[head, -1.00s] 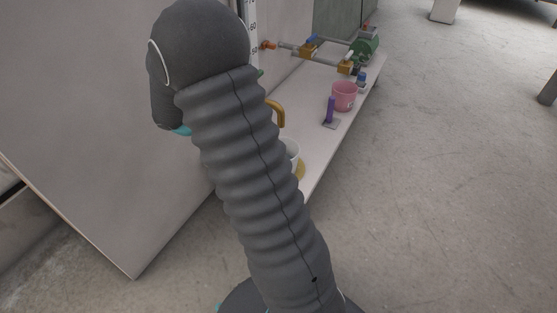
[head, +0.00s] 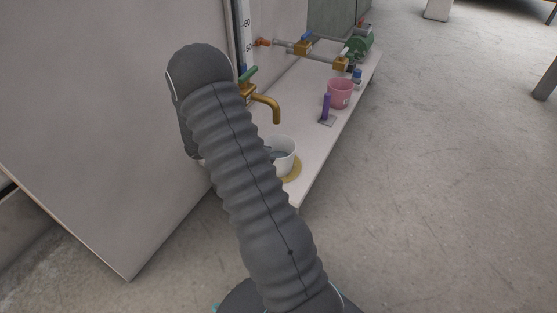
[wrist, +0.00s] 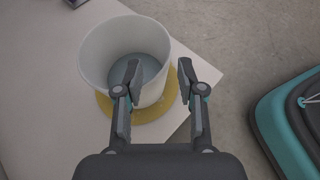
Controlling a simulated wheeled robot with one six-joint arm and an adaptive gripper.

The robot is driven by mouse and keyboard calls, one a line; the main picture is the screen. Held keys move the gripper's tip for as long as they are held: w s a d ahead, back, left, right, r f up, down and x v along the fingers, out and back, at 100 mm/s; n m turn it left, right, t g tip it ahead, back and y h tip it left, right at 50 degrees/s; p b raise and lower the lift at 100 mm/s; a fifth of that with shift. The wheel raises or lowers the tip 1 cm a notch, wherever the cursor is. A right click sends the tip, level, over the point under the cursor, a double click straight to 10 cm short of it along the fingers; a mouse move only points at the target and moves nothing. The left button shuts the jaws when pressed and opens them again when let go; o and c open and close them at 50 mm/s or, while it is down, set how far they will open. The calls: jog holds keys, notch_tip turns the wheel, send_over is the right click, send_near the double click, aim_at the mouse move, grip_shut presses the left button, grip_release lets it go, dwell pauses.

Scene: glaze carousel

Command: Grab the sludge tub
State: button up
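A white tub (wrist: 93,60) with grey liquid inside stands upright on a round yellow pad (wrist: 112,110) near the shelf corner in the wrist view. In the head view, the white tub (head: 290,158) is partly hidden behind my arm. My gripper (wrist: 160,72) is open, its fingers apart. In the wrist view, the left finger overlaps the tub's opening and the right finger shows outside its right wall, so the near-right rim lies between them in the picture. I cannot tell whether either finger touches the tub.
A brass tap (head: 268,101) with a green handle is above the white tub. Farther along the shelf (head: 318,160) are a purple post (head: 326,107), a pink tub (head: 340,93), and pipes with a green pump (head: 359,46). Bare floor lies to the right.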

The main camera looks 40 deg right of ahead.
aim_at(285, 158)
jog(key=shift+s+b+x, duration=0.15)
jog(key=shift+b+x, duration=0.05)
jog(key=shift+x, duration=1.4)
jog(key=shift+s+b+x, duration=0.15)
jog(key=shift+s+x, duration=0.05)
jog(key=shift+x, duration=1.35)
jog(key=shift+a+r, duration=0.1)
jog(key=shift+r, duration=0.05)
jog(key=shift+c, duration=0.2)
grip_shut()
